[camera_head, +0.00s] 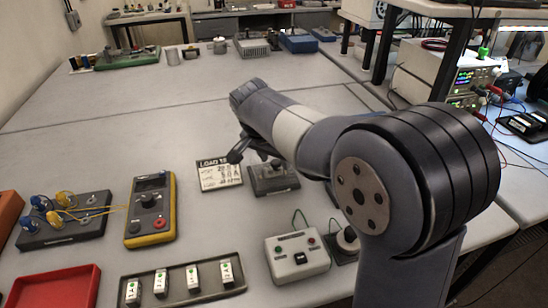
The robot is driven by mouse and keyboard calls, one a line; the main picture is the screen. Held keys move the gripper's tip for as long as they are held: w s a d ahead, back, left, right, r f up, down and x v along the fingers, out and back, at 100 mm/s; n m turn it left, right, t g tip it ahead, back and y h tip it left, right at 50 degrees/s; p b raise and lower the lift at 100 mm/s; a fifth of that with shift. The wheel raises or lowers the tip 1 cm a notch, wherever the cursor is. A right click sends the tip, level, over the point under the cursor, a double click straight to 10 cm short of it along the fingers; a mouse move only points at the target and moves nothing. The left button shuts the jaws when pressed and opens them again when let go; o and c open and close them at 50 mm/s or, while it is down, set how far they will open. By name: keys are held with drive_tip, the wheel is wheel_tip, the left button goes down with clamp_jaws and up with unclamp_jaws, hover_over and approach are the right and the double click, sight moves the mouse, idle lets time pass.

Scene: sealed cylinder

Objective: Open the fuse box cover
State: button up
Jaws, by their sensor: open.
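A small grey box (286,186) stands on the table just right of the LOAD card, and looks like the fuse box. Its top looks closed, with a small raised piece on it, but my gripper and arm hide part of it. My gripper (258,153) is over the back of this box, pointing down, with its dark fingers open. I see nothing held between the fingers. I cannot tell whether a fingertip touches the cover.
A white LOAD card (220,174) lies left of the box. A yellow multimeter (151,222) and a dark terminal block (68,230) are farther left. A tray (127,283) with several small labelled blocks and a control box (281,275) are in front.

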drive_tip(key=shift+c, duration=0.2)
clamp_jaws()
idle(0.4)
